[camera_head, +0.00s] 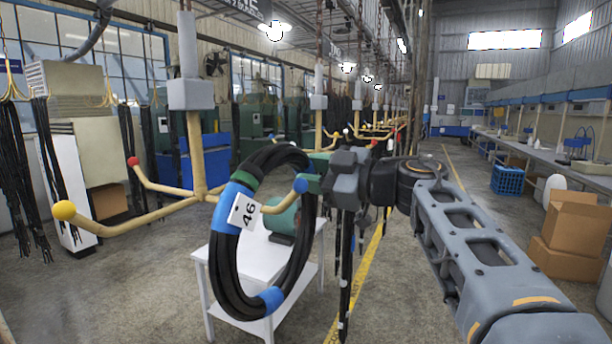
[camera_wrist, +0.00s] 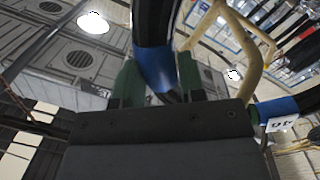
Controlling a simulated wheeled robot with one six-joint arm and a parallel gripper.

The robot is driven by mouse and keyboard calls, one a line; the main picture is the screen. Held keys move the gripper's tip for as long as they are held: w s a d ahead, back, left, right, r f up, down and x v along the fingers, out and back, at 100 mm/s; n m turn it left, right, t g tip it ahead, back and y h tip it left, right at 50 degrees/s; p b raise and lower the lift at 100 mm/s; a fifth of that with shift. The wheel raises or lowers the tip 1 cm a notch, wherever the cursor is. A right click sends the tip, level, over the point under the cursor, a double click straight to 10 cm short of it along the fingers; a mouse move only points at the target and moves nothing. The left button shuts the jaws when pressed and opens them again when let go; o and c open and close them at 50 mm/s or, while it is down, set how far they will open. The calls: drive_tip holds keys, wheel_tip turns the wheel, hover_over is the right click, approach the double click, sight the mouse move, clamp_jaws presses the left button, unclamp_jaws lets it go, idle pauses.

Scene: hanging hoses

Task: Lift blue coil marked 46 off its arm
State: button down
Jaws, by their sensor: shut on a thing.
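The blue coil marked 46 (camera_head: 223,262) is a ring of black hose with blue bands, a green band at upper left and a white tag (camera_head: 248,212) reading 46. My gripper (camera_head: 315,173) is at its upper right side. In the wrist view, the green fingers of my gripper (camera_wrist: 160,84) are closed on the hose (camera_wrist: 152,22) at a blue band. The tan rack arm (camera_head: 275,207) with a blue ball tip (camera_head: 300,186) passes behind the tagged side. Its tip shows near the ring's right side, below the ring's top. Whether hose and arm touch is unclear.
The rack post (camera_head: 196,150) carries other arms with a yellow ball (camera_head: 64,210) and a red ball (camera_head: 132,161), both bare. A white table (camera_head: 203,256) stands below the coil. Dark hoses hang at left. Cardboard boxes (camera_head: 568,235) stand at right. The middle aisle floor is open.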

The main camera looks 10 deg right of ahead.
drive_tip(key=w+b+v, duration=0.1)
drive_tip(key=v, duration=1.8)
drive_tip(key=shift+d, duration=0.4)
idle(0.4)
idle(0.6)
